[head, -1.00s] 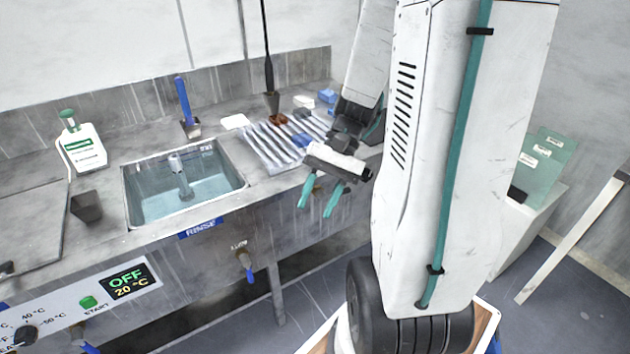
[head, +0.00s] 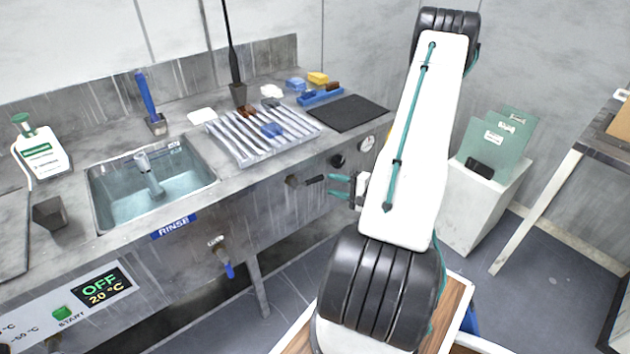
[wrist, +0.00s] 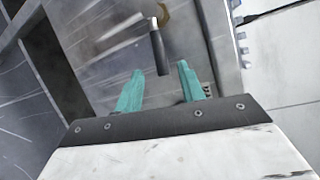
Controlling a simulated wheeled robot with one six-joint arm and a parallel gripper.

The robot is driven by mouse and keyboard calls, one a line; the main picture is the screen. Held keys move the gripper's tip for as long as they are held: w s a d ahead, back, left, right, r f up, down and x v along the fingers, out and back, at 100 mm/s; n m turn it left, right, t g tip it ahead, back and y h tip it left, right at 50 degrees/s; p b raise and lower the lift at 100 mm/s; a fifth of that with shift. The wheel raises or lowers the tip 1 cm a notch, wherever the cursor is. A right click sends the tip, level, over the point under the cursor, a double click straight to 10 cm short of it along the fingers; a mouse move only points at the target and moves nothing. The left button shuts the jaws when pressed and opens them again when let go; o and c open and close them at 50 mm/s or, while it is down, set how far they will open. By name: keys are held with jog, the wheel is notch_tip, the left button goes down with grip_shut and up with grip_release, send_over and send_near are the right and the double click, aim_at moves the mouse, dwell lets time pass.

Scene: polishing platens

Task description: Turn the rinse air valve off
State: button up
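A valve with a black lever handle (head: 313,179) sits on the front panel of the bench, right of the sink. I cannot read a label on it. The wrist view shows the black handle (wrist: 158,52) with a pale metal stem at its far end. My gripper (head: 331,185) is open and empty, its teal fingers pointing at the panel just right of the handle. In the wrist view the handle's near end lies between the two fingertips (wrist: 159,72) in the picture. I cannot tell whether they touch it.
A round gauge (head: 367,143) and black knob (head: 337,160) are on the panel above my gripper. A blue-handled valve (head: 229,268) hangs below the rinse sink (head: 98,200). A white box (head: 485,205) with green panels stands at right.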

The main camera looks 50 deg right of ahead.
aim_at(318, 181)
jog(key=x, duration=0.7)
jog(key=shift+w+a, duration=0.1)
jog(key=shift+w, duration=0.15)
grip_shut()
